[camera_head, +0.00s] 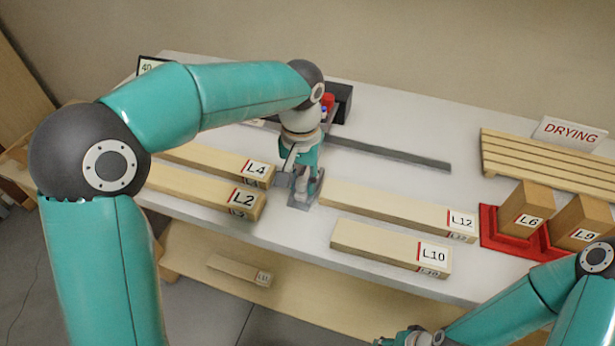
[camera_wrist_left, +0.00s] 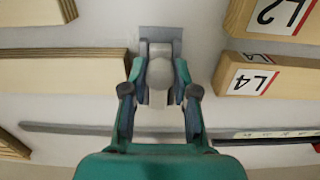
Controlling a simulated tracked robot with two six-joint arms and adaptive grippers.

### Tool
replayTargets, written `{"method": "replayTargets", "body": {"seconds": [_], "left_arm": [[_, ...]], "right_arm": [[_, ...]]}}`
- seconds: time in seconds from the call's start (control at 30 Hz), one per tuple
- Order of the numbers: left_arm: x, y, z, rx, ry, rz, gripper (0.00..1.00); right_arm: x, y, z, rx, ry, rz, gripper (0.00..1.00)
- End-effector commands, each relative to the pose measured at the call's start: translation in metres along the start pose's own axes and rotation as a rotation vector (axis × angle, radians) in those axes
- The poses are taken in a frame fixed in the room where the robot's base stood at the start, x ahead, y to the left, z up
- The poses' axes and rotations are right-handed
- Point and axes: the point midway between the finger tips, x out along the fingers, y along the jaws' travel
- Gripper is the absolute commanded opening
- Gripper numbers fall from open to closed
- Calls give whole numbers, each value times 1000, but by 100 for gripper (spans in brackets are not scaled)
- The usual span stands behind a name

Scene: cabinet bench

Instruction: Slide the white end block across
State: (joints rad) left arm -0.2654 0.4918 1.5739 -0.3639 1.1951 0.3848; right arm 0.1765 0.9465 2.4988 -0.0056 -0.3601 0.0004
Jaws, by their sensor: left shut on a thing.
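The white end block (camera_wrist_left: 160,73) shows in the left wrist view as a pale, rounded piece between my left fingers, with a grey plate beyond it. My left gripper (camera_wrist_left: 160,85) is shut on it; in the head view, the same gripper (camera_head: 303,183) points down at the bench between the L4 and L12 timbers. The block is mostly hidden by the fingers there. My right gripper (camera_head: 410,338) is at the bottom edge of the head view, partly cut off, away from the bench top; its jaws are unclear.
Timbers L4 (camera_head: 215,162) and L2 (camera_head: 190,188) lie left of my left gripper; L12 (camera_head: 390,208) and L10 (camera_head: 375,242) lie right. A grey rail (camera_head: 390,151) runs behind. L6 (camera_head: 525,208) and L9 (camera_head: 578,218) stand at red holders, near a slatted rack (camera_head: 550,160).

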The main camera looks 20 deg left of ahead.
Motion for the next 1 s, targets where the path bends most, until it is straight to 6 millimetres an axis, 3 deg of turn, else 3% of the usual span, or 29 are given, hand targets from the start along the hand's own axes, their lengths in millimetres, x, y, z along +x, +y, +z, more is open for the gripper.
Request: {"method": "replayTargets", "body": {"seconds": [0.27,1.0], "left_arm": [[-1,0,-4,0,-1,0,9],[-3,-1,-49,-2,1,0,9]], "right_arm": [[-5,-2,0,0,0,0,40],[-43,-15,0,0,0,0,40]]}}
